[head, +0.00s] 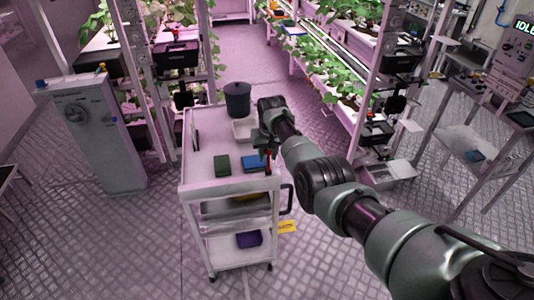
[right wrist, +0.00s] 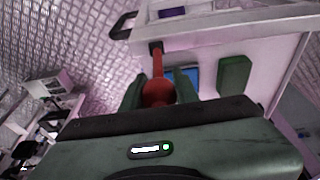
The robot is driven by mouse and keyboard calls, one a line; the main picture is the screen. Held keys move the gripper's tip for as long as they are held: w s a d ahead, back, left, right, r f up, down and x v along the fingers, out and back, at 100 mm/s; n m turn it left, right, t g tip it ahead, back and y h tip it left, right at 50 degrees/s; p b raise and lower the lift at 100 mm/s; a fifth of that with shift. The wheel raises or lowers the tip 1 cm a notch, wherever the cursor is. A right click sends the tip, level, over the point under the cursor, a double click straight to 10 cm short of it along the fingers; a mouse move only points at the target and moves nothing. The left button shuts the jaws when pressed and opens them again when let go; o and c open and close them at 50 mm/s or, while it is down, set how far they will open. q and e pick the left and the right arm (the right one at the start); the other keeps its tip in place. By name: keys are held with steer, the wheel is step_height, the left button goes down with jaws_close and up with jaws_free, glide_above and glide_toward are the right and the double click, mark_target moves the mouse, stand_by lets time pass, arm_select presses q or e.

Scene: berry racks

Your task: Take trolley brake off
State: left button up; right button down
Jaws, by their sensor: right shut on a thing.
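The white trolley (head: 228,191) stands in the aisle with several shelves. Its red brake lever (head: 268,164) rises at the right front corner of the top shelf; it also shows in the right wrist view (right wrist: 157,65), with a round red knob. My right gripper (head: 266,144) is at the top of the lever. In the right wrist view its two green fingers (right wrist: 160,92) stand on either side of the knob and are shut on it. The gripper and arm hide part of the trolley's right edge. My left gripper is out of view.
On the trolley top are a dark bucket (head: 237,99), a white tray (head: 243,130), a green box (head: 222,166) and a blue box (head: 254,163). A purple box (head: 249,239) lies on the bottom shelf. Planted racks flank the aisle; a grey cabinet (head: 98,135) stands left. Floor in front is clear.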

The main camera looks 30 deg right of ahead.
steer(key=c, duration=1.1)
jaws_free()
steer(key=shift+s+f, duration=0.15)
steer(key=shift+s, duration=0.05)
steer(key=shift+w, duration=0.1)
steer(key=shift+r, duration=0.65)
steer(key=shift+v, duration=3.25)
